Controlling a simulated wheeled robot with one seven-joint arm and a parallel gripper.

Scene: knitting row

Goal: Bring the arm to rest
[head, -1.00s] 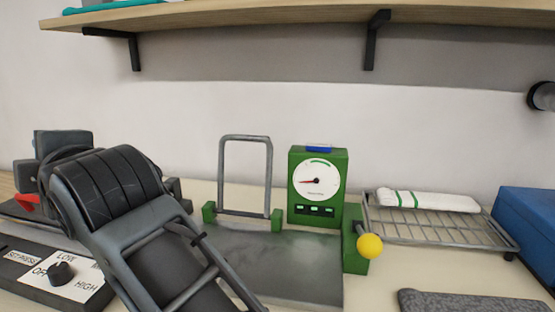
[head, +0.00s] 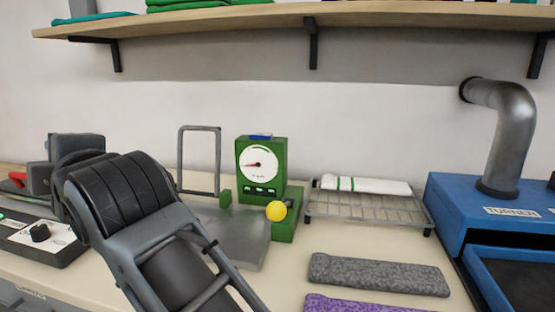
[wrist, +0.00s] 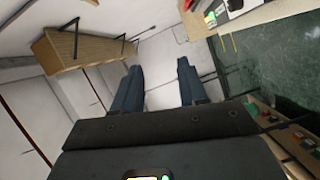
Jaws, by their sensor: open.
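My gripper (wrist: 156,78) shows in the wrist view with its two dark blue fingers apart and nothing between them. It points out into the room, with wall and floor beyond the fingertips. In the head view my arm, grey and black, fills the lower left in front of the counter (head: 285,290). The fingers cannot be told apart there. The arm hides part of the counter and of the grey plate beside the green dial device (head: 262,180).
A wire rack (head: 365,212) holds a folded white cloth (head: 366,184). Grey (head: 378,274) and purple (head: 360,305) strips lie on the counter. A blue machine (head: 450,210) with a metal pipe (head: 505,140) stands at right. A shelf (head: 280,22) runs above. A dial panel (head: 40,235) is at left.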

